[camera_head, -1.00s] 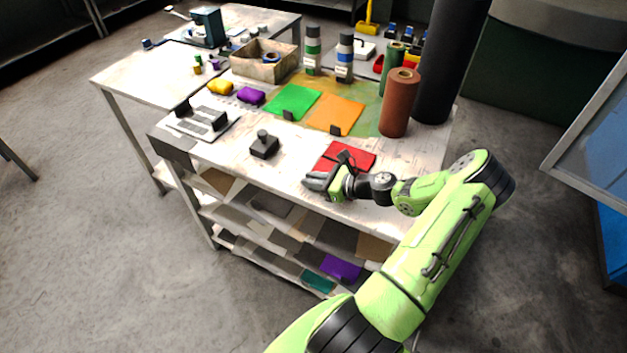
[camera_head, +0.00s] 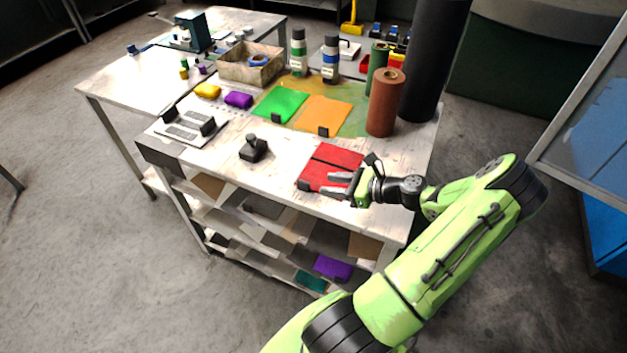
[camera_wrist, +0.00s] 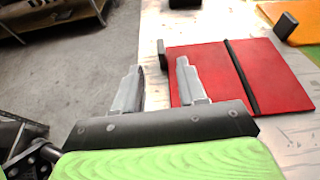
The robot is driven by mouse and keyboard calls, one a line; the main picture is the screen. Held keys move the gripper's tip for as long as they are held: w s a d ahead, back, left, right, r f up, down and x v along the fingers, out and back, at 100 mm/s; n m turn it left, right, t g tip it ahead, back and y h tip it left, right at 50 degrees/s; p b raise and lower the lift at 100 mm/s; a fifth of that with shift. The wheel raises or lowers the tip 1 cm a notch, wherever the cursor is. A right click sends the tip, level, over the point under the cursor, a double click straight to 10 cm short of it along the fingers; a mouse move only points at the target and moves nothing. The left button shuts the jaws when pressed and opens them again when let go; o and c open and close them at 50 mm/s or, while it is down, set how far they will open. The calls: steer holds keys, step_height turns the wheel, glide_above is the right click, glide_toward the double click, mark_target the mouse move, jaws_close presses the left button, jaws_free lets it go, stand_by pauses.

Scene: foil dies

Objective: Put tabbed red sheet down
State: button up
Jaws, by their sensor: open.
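The red sheet (camera_head: 334,157) lies flat on the near right part of the white worktop, with a dark line across it. Its small black tab (camera_head: 303,185) stands at its near left corner; in the wrist view the tab (camera_wrist: 161,53) is beside the sheet's left edge. My gripper (camera_head: 333,182) is open over the near part of the sheet in the head view. In the wrist view my gripper (camera_wrist: 158,72) has its fingers apart with nothing between them; the right finger overlaps the red sheet (camera_wrist: 205,68) and the left is over the floor beyond the edge.
A green sheet (camera_head: 280,104) and an orange sheet (camera_head: 322,113) with black tabs lie farther back. A brown roll (camera_head: 385,103) stands behind the red sheet. A black knobbed block (camera_head: 253,149) sits to its left, with bare worktop between.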

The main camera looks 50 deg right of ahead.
steer(key=shift+v, duration=1.2)
steer(key=w+a+r+n+g, duration=0.2)
steer(key=a+r+n+g, duration=0.25)
steer(key=a+n, duration=0.4)
steer(key=w+a+r+n+g, duration=0.2)
steer(key=a+r+n+g, duration=0.2)
steer(key=a+n+g, duration=0.35)
steer(key=s+a+r+n+t+h, duration=0.4)
steer(key=s+a+r+n, duration=0.8)
steer(key=s+a+n, duration=0.1)
steer(key=a+n, duration=0.1)
steer(key=n, duration=0.1)
steer(key=shift+s+r+n+h, duration=0.2)
steer(key=shift+r+n+h, duration=0.05)
steer(key=shift+n+h, duration=0.05)
